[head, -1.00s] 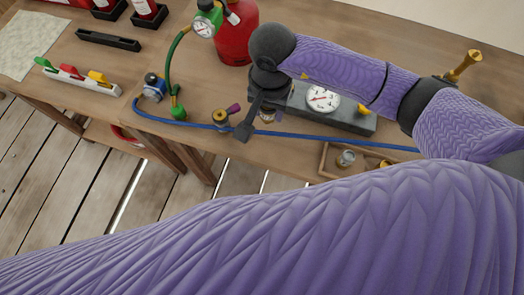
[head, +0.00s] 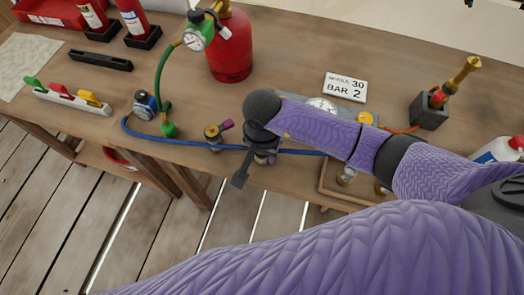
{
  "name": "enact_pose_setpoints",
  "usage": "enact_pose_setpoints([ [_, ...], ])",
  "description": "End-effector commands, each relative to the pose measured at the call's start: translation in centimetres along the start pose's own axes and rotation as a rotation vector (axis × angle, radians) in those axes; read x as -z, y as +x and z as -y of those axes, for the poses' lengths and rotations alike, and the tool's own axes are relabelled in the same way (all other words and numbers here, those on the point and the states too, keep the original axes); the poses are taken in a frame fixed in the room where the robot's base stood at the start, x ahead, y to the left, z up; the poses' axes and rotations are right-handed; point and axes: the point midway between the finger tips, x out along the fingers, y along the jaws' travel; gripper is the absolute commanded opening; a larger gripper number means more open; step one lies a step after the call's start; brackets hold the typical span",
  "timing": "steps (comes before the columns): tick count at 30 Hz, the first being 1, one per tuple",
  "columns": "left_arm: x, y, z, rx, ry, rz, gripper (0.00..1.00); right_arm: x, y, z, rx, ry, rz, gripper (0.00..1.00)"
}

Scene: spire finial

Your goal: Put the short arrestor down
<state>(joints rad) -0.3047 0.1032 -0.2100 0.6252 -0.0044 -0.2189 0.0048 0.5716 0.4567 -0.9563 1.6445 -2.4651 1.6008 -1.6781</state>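My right gripper (head: 249,163) reaches in from the right and hangs over the front edge area of the workbench, near the blue hose. A small metal piece, apparently the short arrestor (head: 265,158), shows just beneath it and moves with it, so the gripper seems shut on it. Most of the piece is hidden by the dark fingers and wrist. A wooden tray (head: 324,187) lies to the right, partly behind my arm, with a small metal fitting (head: 347,175) in it. My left gripper is out of view.
A brass fitting with a purple knob (head: 213,134) stands just left of the gripper. The blue hose (head: 180,142) runs along the front. A red cylinder (head: 230,48), a sign (head: 345,87) and a dark stand (head: 429,110) holding a brass piece are farther back.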

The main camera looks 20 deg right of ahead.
Motion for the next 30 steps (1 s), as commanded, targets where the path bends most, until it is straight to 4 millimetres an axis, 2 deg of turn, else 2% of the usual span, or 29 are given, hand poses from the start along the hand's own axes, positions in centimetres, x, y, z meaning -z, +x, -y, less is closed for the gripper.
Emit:
enact_pose_setpoints([
  [1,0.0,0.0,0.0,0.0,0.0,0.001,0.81,0.0,0.0,0.0,0.0,0.0,0.0,0.64],
  [4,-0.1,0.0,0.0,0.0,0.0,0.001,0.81,0.0,0.0,0.0,0.0,0.0,0.0,0.84],
  [11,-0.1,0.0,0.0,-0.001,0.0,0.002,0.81,0.0,0.0,0.0,0.0,0.0,0.0,0.84],
  [14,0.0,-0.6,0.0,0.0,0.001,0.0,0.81,0.0,-0.8,0.0,0.0,0.001,0.0,0.84],
  [17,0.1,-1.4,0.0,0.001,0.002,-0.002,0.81,0.1,-3.1,0.0,0.002,-0.001,-0.004,0.84],
  [21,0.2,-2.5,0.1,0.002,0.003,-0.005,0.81,0.1,-7.3,0.1,0.003,-0.001,-0.006,0.84],
  [24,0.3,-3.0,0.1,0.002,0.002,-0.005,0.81,0.1,-9.8,0.0,0.002,-0.001,-0.005,0.84],
  [27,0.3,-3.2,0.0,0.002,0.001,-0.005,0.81,0.0,-11.4,0.0,0.002,-0.001,-0.002,0.84],
  [30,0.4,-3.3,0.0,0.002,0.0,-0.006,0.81,0.0,-12.2,0.0,-0.001,0.0,0.0,0.84],
])
